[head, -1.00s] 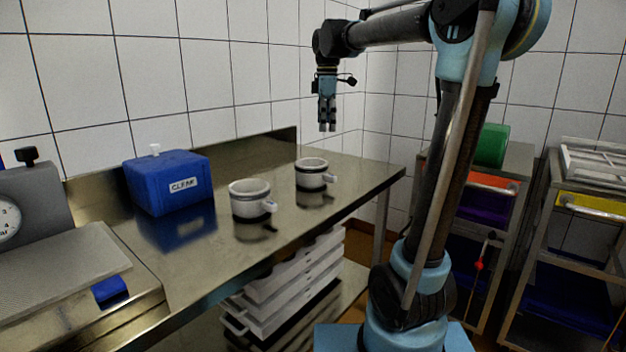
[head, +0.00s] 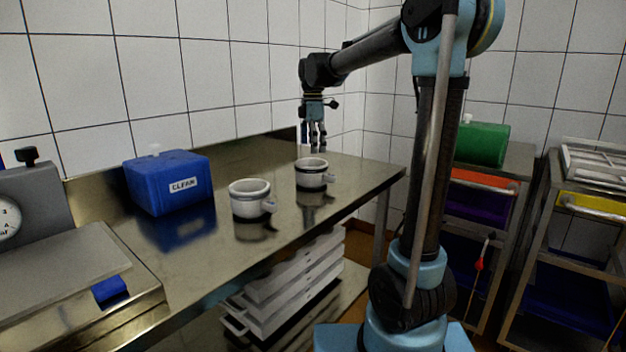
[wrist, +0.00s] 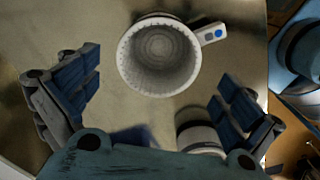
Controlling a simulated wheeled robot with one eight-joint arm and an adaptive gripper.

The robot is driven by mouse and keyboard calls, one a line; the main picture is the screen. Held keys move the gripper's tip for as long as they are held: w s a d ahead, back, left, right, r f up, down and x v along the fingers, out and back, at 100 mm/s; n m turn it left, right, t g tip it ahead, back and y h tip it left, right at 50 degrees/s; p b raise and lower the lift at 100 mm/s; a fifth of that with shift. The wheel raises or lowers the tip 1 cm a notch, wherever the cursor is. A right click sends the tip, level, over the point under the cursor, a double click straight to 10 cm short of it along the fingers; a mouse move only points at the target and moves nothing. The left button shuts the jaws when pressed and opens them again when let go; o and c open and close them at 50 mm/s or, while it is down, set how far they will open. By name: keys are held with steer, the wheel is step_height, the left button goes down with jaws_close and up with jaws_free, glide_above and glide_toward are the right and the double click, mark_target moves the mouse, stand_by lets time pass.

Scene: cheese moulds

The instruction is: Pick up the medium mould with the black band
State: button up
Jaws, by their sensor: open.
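Two white moulds with side handles stand upright on the steel table. The right, farther mould (head: 311,177) has a dark band below its rim. The left, nearer mould (head: 249,204) has a greyer-looking band. Their true sizes are hard to compare. My gripper (head: 318,150) is open and empty, pointing down just above and behind the right mould. In the wrist view, that mould (wrist: 158,58) lies ahead of my spread fingers (wrist: 160,95), its handle with a blue dot pointing right. The other mould (wrist: 198,133) is partly hidden behind my gripper.
A blue box marked CLEAN (head: 168,185) stands left of the moulds on the steel table (head: 205,262). A scale (head: 60,230) is at far left. White trays (head: 290,290) are stacked below. A green container (head: 482,145) tops a rack at right.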

mark_target(313, 165)
steer(key=shift+w+f, duration=0.1)
steer(key=shift+f, duration=3.5)
steer(key=shift+c, duration=0.2)
steer(key=c, duration=0.8)
